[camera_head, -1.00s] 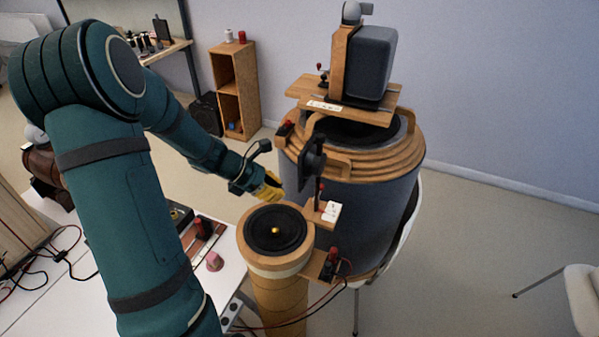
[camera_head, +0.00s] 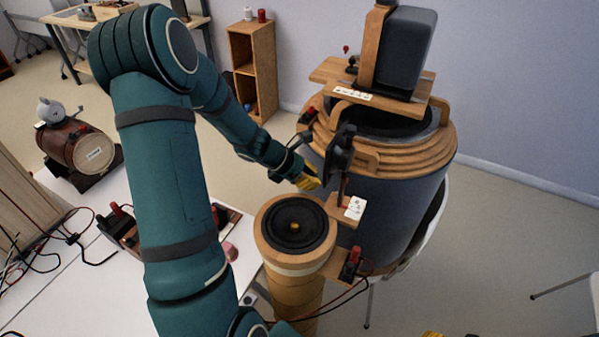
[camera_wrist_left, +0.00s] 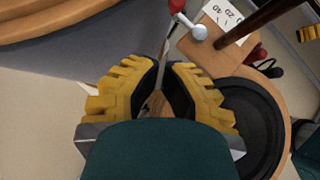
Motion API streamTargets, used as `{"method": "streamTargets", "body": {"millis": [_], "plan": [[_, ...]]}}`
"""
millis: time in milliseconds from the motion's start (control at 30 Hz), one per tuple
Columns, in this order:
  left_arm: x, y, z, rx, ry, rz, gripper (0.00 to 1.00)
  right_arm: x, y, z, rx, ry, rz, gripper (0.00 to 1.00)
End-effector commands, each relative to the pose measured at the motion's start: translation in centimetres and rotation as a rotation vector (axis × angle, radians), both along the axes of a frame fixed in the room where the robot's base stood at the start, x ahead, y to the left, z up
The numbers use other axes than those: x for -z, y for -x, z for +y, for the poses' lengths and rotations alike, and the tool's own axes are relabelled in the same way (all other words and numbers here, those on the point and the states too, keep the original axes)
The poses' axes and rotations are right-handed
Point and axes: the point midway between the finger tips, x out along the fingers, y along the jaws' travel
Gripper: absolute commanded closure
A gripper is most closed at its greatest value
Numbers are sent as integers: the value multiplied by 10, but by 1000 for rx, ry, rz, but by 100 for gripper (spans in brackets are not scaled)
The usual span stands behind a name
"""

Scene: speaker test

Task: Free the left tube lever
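A small lever with a red handle and silver ball (camera_wrist_left: 198,31) sits on a wooden bracket beside a numbered white card, at the top right of the left wrist view. In the head view the card (camera_head: 355,208) is on the bracket joined to the wooden tube (camera_head: 262,245) with a black cone. My left gripper (camera_head: 309,181) is left of the bracket, apart from the lever. In the wrist view its yellow fingers (camera_wrist_left: 165,82) have a narrow gap and hold nothing. A yellow bit of my right gripper (camera_head: 432,334) shows at the bottom edge; its fingers are hidden.
A large grey drum (camera_head: 385,215) with wooden rings stands behind the tube, carrying a dark box (camera_head: 408,50). A black disc (camera_head: 340,152) on a dark rod rises close to my gripper. Red terminals (camera_head: 353,258) and wires are at the tube's right. A white table (camera_head: 80,285) is at left.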

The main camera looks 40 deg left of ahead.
Motion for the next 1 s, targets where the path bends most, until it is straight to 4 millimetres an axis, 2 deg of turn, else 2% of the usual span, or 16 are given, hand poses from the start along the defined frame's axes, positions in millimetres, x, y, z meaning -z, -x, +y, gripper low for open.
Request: {"method": "streamTargets", "body": {"millis": [100, 333, 1000], "plan": [[18, -12, -11, 3, 2, 2, 100, 6, 0, 0, 0, 1, 0, 52], [14, -35, -30, 2, -2, -1, 100, 2, 0, 0, 0, 1, -1, 52], [14, -48, -39, 1, -1, -1, 100, 4, 0, 0, 0, 1, 0, 52]]}}
